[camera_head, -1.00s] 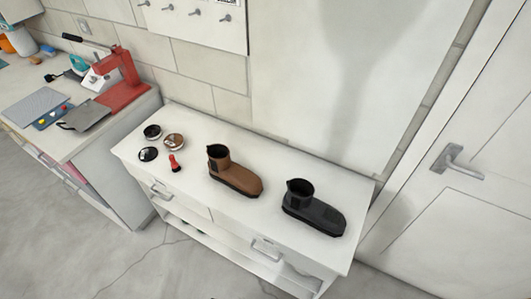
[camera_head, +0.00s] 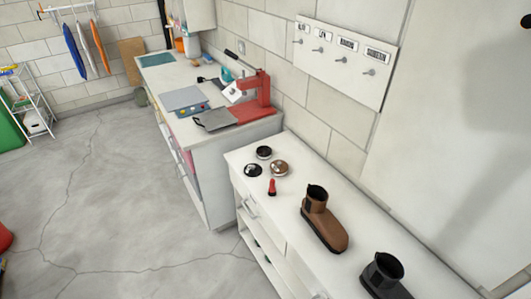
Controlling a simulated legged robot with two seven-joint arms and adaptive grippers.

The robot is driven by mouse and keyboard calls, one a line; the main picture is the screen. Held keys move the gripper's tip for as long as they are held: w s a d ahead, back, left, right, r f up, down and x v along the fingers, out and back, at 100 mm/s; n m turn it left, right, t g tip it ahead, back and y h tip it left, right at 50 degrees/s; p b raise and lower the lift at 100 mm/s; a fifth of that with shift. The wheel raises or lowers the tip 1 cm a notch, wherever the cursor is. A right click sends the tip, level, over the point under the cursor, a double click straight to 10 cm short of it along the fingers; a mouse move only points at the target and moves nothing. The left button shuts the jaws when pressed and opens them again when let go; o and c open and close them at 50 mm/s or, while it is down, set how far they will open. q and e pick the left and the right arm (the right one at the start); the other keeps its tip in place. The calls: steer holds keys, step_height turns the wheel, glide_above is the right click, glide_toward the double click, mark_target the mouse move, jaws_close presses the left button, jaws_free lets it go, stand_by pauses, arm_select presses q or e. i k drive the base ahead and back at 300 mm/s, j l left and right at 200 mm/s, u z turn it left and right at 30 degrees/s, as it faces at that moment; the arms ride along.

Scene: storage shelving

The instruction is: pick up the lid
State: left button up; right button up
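Several small round tins or lids sit at the far end of the white cabinet top (camera_head: 290,208). A black one (camera_head: 264,152) is at the back, a brown one (camera_head: 279,168) is to its right and a flat black disc (camera_head: 253,170) is in front. The flat disc may be the lid, but I cannot tell for sure. A small red-handled item (camera_head: 272,187) stands or lies close by. Neither of my grippers is in view.
A brown boot (camera_head: 323,222) and a black boot (camera_head: 384,277) stand on the same cabinet. A workbench (camera_head: 228,138) with a red press (camera_head: 256,98) stands beyond it. A hook board (camera_head: 342,60) hangs on the wall. Grey floor (camera_head: 110,205) is open at left.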

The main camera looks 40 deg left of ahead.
mark_target(251, 170)
steer(key=u, duration=1.3)
steer(key=z, duration=0.5)
steer(key=i+j+z, duration=0.15)
steer(key=j+z, duration=0.15)
steer(key=z, duration=0.15)
steer(key=i+j+z, duration=0.1)
steer(key=j+z, duration=0.6)
steer(key=z, duration=0.2)
steer(key=j+z, duration=0.45)
steer(key=l, duration=0.1)
